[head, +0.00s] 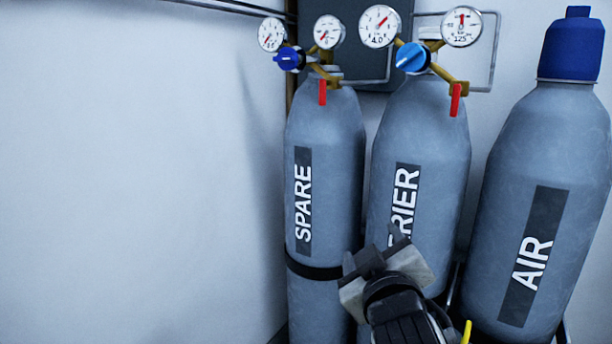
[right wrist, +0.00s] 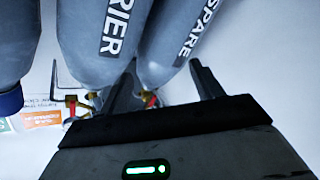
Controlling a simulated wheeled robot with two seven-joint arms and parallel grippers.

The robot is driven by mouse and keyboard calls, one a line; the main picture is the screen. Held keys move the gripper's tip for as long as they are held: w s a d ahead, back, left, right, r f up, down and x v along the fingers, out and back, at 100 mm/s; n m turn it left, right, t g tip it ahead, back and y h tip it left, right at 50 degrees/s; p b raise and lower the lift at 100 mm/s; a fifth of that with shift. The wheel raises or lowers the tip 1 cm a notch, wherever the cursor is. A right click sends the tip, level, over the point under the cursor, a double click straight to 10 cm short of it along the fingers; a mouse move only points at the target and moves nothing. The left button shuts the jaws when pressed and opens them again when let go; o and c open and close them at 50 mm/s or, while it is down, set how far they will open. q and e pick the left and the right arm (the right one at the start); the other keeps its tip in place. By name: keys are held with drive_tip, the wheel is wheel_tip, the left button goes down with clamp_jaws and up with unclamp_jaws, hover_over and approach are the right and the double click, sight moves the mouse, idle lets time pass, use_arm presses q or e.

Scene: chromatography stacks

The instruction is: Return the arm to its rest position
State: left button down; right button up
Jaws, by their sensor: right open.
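My right gripper (head: 372,252) is in front of the lower parts of the SPARE and CARRIER cylinders in the head view. It is open. In the right wrist view its two fingers (right wrist: 164,82) stand apart with nothing held between them. The grey SPARE cylinder (head: 326,140) stands at the left of the row, and the CARRIER cylinder (head: 420,140) stands in the middle. My gripper hides part of the CARRIER label and both lower bodies. Whether it touches either cylinder I cannot tell. My left gripper is out of view.
The AIR cylinder (head: 560,150) with a blue cap (head: 572,48) stands at the right. Regulators with gauges, a dark blue knob (head: 289,59), a light blue knob (head: 412,57) and red levers (head: 322,92) top the other two. The wall (head: 130,170) at left is bare.

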drive_tip(key=s+f+g+y, duration=0.2)
drive_tip(key=s+f+g, duration=0.15)
drive_tip(key=f, duration=1.05)
drive_tip(key=s+d+f+m+g+y, duration=0.2)
drive_tip(key=s+f+m+g, duration=0.1)
drive_tip(key=s+f, duration=1.4)
drive_tip(key=shift+s+d+f+m, duration=0.25)
drive_tip(key=shift+s+f+m, duration=0.15)
drive_tip(key=shift+m, duration=0.5)
idle(2.7)
